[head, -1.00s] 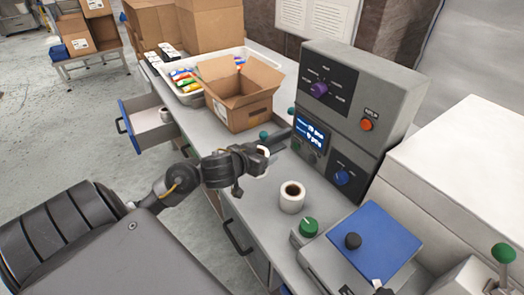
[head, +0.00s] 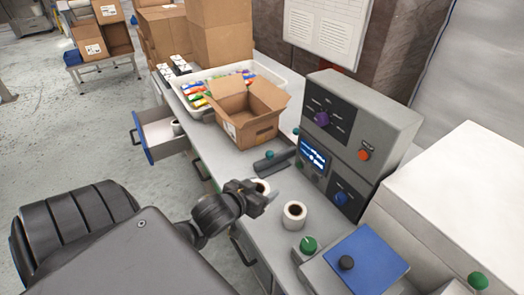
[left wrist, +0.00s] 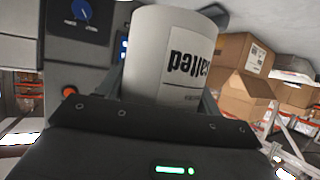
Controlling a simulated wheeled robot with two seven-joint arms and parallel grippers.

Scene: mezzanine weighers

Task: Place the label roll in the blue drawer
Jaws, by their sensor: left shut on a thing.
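My left gripper (head: 262,196) is shut on a white label roll (head: 261,186), held over the counter near the control box. In the left wrist view the roll (left wrist: 172,58) fills the space between the fingers, with upside-down black lettering on its side. The blue drawer (head: 143,139) stands pulled out at the left, beyond the gripper, its blue front facing left. A small white roll (head: 176,128) is inside it. Another white roll (head: 294,215) stands upright on the counter, just right of the gripper. My right gripper is not in view.
An open cardboard box (head: 252,128) and a white tray (head: 212,112) of colourful packets stand on the counter (head: 222,154) beyond the gripper. A grey control box (head: 372,120) and a blue-topped device (head: 365,262) are at the right. The floor left of the drawer is clear.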

